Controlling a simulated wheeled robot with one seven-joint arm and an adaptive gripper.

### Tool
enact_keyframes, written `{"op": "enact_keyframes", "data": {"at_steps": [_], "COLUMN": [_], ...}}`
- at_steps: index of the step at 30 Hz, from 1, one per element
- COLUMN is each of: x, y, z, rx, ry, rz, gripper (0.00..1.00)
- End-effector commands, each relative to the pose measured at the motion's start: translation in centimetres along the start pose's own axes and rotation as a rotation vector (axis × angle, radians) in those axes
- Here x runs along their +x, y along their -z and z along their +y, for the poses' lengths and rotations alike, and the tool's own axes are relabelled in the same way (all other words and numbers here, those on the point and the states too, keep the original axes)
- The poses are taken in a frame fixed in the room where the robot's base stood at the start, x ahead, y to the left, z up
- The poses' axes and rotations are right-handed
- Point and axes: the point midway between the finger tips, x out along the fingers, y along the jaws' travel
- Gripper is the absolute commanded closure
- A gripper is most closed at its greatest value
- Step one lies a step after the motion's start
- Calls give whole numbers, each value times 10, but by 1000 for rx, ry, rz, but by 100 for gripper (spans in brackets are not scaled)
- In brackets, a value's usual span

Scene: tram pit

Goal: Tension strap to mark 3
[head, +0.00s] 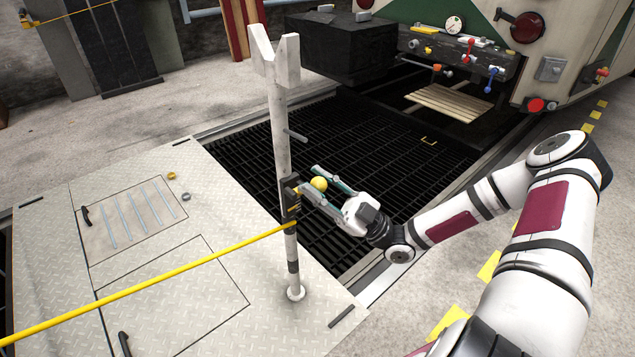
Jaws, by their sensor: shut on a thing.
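The yellow strap (150,281) runs taut-looking from the lower left to a pale upright post (281,140). It meets the post at a dark ratchet-like fitting (291,203) partway up. Dark bands show on the post below the fitting; no numbered mark is legible. My gripper (311,179) is just right of the post, beside the fitting. A round yellow knob (319,184) sits between its two fingers, and it is shut on this knob. The near finger partly hides the link between knob and fitting.
A dark grating (375,130) covers the pit behind the post. A pale tread-plate floor (210,220) with hatches lies at left. A tram front (560,50) with coloured levers and a dark block (345,48) stand at the back. Two small rings (172,175) lie on the plate.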

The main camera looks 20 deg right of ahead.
Motion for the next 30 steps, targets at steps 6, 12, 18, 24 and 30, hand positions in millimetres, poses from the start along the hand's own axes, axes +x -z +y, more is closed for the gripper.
{"op": "enact_keyframes", "data": {"at_steps": [6, 12, 18, 24, 30], "x": [-1, 0, 0, -15, -53], "y": [-1, -1, -1, -1, -1], "z": [0, 0, 0, 1, 1], "rx": [1, 1, 1, 0, -1], "ry": [1, 0, 0, -3, -2], "rz": [-4, -4, -3, -5, -6], "gripper": [100, 51, 51, 51, 51]}}
